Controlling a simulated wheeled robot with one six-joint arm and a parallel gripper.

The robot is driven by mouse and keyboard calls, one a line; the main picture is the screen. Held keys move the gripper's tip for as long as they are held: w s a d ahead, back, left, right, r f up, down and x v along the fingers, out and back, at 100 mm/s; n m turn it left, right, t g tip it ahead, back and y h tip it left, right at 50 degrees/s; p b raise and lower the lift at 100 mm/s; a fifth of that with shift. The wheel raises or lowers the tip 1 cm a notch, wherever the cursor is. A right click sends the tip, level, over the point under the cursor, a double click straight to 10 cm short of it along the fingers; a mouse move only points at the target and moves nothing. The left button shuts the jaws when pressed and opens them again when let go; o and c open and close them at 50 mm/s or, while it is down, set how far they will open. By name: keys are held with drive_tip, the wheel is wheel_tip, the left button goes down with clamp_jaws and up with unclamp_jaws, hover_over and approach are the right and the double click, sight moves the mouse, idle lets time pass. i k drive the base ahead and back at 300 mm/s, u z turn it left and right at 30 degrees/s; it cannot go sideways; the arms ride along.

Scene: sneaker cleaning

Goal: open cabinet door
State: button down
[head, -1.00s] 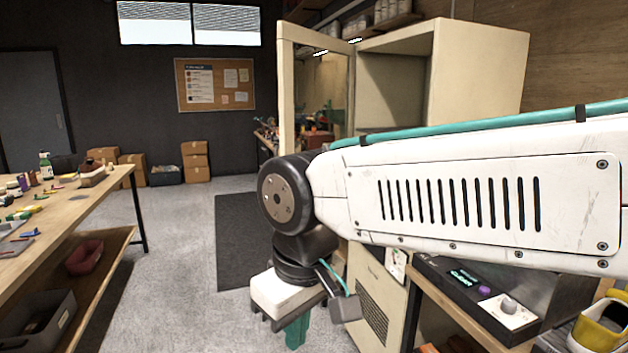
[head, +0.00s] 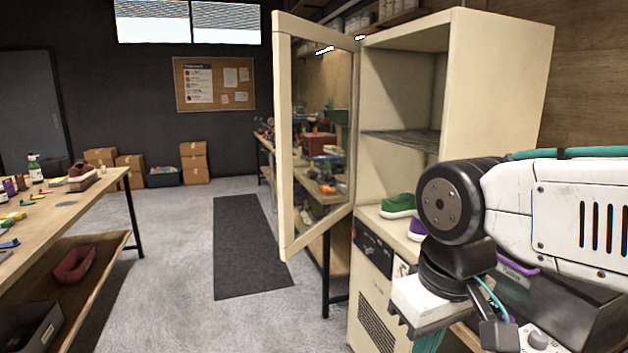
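The cream cabinet (head: 500,80) stands right of centre with its front open. Its glass-paned door (head: 283,150) stands swung out to the left, wide of the opening. A wire shelf (head: 400,140) shows inside. A green sneaker (head: 398,206) and part of a purple sneaker (head: 417,229) sit on the cabinet floor. My gripper (head: 428,343) hangs at the lower right, in front of the cabinet and apart from the door. Its teal fingers are cut off by the bottom edge, so I cannot tell how far apart they are.
A wooden workbench (head: 75,205) with bottles and small tools runs along the left. A dark mat (head: 245,250) lies on the clear floor between it and the door. A dark machine with a knob (head: 538,338) stands at the lower right, beside my arm.

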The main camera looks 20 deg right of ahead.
sight(285, 26)
drive_tip(key=i, duration=0.95)
drive_tip(key=u, duration=0.45)
